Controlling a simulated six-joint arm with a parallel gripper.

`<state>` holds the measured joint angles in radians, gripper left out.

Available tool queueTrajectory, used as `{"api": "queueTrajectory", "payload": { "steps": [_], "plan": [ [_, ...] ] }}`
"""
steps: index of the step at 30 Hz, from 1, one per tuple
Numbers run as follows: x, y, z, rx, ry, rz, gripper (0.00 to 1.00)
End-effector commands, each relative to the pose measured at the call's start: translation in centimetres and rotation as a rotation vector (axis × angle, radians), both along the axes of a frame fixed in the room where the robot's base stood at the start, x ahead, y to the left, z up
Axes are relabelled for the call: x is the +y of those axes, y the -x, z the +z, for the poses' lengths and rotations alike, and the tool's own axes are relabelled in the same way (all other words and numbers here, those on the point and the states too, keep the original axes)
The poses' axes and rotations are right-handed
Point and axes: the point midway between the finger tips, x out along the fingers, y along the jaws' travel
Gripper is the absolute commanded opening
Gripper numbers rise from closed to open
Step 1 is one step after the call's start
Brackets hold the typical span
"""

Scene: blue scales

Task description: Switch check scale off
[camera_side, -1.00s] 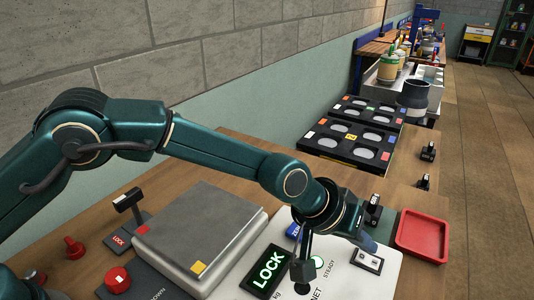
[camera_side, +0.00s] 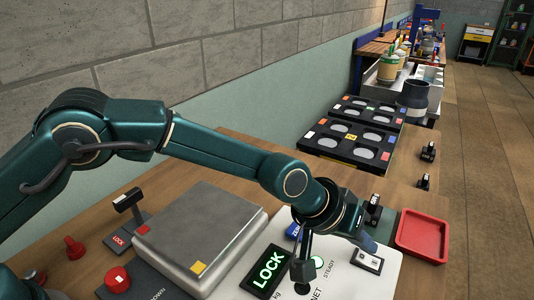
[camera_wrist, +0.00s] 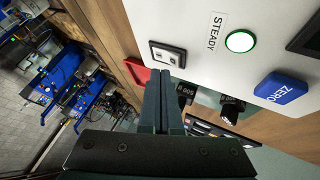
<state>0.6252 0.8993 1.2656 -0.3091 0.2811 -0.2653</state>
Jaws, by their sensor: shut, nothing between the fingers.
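The scale has a white panel (camera_side: 340,285) with a lit display (camera_side: 268,272) reading LOCK in green. A small rocker switch (camera_side: 368,261) in a dark frame sits near the panel's right edge; it also shows in the wrist view (camera_wrist: 167,54). I cannot tell which way the rocker is tipped. My gripper (camera_side: 370,245) is shut and empty, pointing down just behind the switch. In the wrist view its closed fingertips (camera_wrist: 165,76) appear just below the switch; I cannot tell whether they touch it.
A blue ZERO button (camera_wrist: 281,88) and a lit green STEADY lamp (camera_wrist: 240,41) are on the panel. A grey weighing plate (camera_side: 200,230) and red knob (camera_side: 117,279) lie left. A red tray (camera_side: 422,236) is right. Black weights (camera_wrist: 230,108) stand behind the panel.

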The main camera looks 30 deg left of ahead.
Motion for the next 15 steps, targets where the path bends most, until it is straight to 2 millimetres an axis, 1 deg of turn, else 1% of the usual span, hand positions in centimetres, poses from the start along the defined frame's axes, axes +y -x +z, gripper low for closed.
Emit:
{"api": "queueTrajectory", "payload": {
  "steps": [9, 15],
  "plan": [
    [0.12, 0.01, -0.84, 0.001, -0.001, 0.0, 0.0],
    [0.11, 0.0, -0.87, 0.0, 0.0, 0.0, 0.0]
  ]
}}
